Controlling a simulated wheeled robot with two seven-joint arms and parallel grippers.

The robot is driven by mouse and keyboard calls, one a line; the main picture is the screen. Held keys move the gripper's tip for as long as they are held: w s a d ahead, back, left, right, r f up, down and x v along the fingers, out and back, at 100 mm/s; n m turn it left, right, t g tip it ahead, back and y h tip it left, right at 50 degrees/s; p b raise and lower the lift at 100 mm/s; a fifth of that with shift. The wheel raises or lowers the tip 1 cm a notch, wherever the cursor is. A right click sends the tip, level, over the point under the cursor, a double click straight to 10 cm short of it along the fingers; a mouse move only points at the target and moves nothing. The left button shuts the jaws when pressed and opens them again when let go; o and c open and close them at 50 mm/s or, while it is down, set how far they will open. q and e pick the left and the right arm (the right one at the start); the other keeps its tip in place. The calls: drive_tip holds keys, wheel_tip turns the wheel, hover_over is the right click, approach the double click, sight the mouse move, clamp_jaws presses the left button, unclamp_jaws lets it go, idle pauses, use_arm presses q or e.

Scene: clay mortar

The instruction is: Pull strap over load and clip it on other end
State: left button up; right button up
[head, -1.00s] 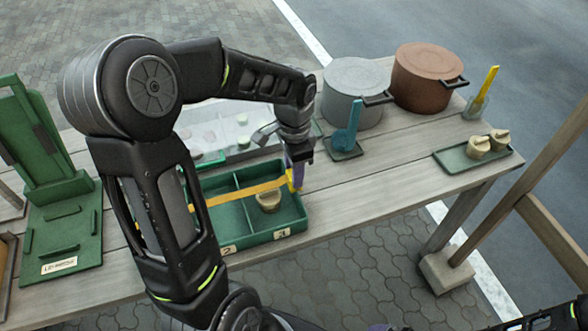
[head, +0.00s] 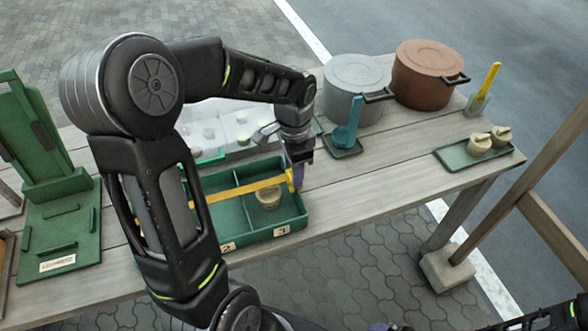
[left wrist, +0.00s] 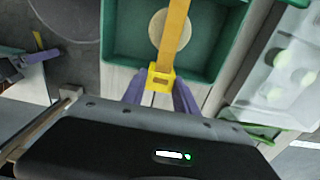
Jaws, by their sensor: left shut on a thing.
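My left gripper (head: 297,177) is shut on the yellow end clip (left wrist: 161,79) of a yellow strap (head: 235,191). The clip sits between its purple fingertips in the left wrist view. The strap runs across the green compartment tray (head: 306,222) to its right end wall, and the gripper is at that wall. I cannot tell whether the clip touches a catch there. A round tan lump (head: 269,199) sits in the right compartment, partly under the strap; it also shows in the left wrist view (left wrist: 153,22). My arm hides the strap's left end. What seem to be my right gripper's purple fingers (left wrist: 12,66) show partly.
A clear-lidded case (head: 225,122) stands behind the tray. A grey pot (head: 352,90), a brown pot (head: 425,78) and a blue ladle (head: 347,133) stand at the back right. A green tray with tan lumps (head: 455,157) lies at the right. A green stand (head: 60,215) is at the left.

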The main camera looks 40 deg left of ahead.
use_arm(q)
drive_tip(key=o, duration=1.7)
drive_tip(key=shift+o, duration=0.2)
drive_tip(key=shift+r, duration=0.1)
drive_tip(key=shift+r+p, duration=2.45)
drive_tip(key=shift+r, duration=0.5)
